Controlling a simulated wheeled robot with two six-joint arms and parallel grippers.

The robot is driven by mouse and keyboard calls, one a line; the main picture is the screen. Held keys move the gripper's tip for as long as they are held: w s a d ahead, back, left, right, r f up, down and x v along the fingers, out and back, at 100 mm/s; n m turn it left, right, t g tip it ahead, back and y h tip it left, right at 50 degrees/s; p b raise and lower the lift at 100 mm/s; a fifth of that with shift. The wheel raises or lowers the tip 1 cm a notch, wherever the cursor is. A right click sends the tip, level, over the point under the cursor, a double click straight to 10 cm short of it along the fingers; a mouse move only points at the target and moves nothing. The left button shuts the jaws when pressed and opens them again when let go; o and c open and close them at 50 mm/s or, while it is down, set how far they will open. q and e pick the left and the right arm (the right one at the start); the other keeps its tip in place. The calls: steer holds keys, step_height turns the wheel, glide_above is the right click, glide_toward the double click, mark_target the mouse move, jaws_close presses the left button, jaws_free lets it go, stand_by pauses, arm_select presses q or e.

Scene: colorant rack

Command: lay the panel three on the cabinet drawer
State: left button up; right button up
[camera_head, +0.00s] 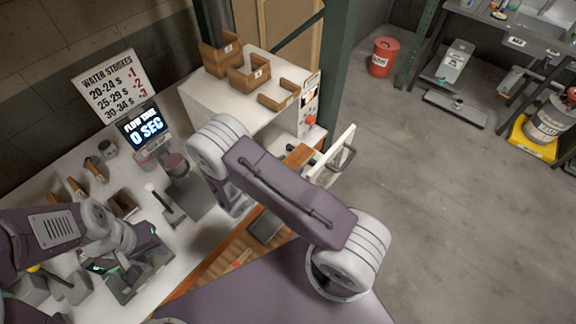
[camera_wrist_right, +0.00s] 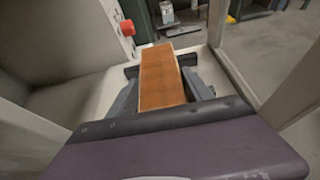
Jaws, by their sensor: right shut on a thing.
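A flat orange-brown wooden panel (camera_wrist_right: 160,80) is held between the two fingers of my right gripper (camera_wrist_right: 162,88); I read no number on it. In the head view the panel (camera_head: 299,156) shows beyond my right arm, at the open cabinet drawer (camera_head: 343,142). The white drawer is pulled out, with a handle on its front. In the right wrist view the panel is between pale drawer walls (camera_wrist_right: 232,68); I cannot tell whether it touches the drawer. My left gripper (camera_head: 125,262) is low over a grey tray at the lower left; its fingers are unclear.
The white cabinet (camera_head: 215,95) carries several brown wooden boxes (camera_head: 220,55) on top. A red knob (camera_head: 310,120) is on its side. The white counter (camera_head: 140,170) holds a timer screen (camera_head: 147,127) and small tools. Open floor lies to the right.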

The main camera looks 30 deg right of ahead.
steer(key=o, duration=1.4)
steer(key=shift+o, duration=0.2)
steer(key=shift+r, duration=0.2)
steer(key=b+v, duration=0.1)
steer(key=v, duration=1.1)
steer(key=shift+b, duration=0.35)
